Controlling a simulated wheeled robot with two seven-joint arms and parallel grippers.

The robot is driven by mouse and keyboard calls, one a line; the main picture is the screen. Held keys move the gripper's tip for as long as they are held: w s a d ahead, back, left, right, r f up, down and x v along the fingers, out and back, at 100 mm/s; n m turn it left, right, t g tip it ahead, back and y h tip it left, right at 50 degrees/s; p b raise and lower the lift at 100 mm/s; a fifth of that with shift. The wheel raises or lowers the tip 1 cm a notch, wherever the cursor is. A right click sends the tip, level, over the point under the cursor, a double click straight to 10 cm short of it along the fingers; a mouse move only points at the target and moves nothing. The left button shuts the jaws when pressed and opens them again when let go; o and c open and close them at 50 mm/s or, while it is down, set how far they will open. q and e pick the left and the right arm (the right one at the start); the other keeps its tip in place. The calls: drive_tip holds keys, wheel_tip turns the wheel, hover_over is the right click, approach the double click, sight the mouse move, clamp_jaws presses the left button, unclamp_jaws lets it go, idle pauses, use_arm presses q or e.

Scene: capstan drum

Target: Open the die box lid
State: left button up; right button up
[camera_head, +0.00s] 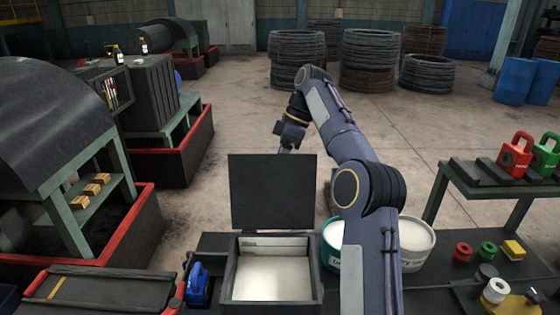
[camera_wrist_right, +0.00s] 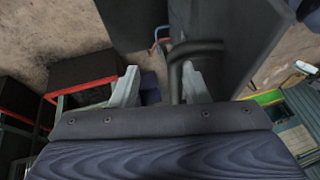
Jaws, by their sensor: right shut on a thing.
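The die box (camera_head: 230,285) stands at the bottom centre of the head view, with a pale inside showing. Its dark lid (camera_head: 272,190) stands up, about upright, at the far side of the box. My right gripper (camera_head: 285,147) is at the lid's top edge, partly hidden behind it. In the right wrist view, the fingers of my right gripper (camera_wrist_right: 160,87) are at a dark curved handle (camera_wrist_right: 190,50) beside the dark lid panel (camera_wrist_right: 235,40). The gripper is shut on this handle, though the exact contact is hard to see. My left gripper is not in view.
A blue object (camera_head: 198,285) stands left of the box. Two round tubs stand to its right, one with a pale top (camera_head: 415,235), partly behind my right arm. A side table (camera_head: 485,185) with red and green locks is at the right. Open floor lies beyond the lid.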

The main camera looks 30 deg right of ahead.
drive_tip(key=shift+r, duration=0.25)
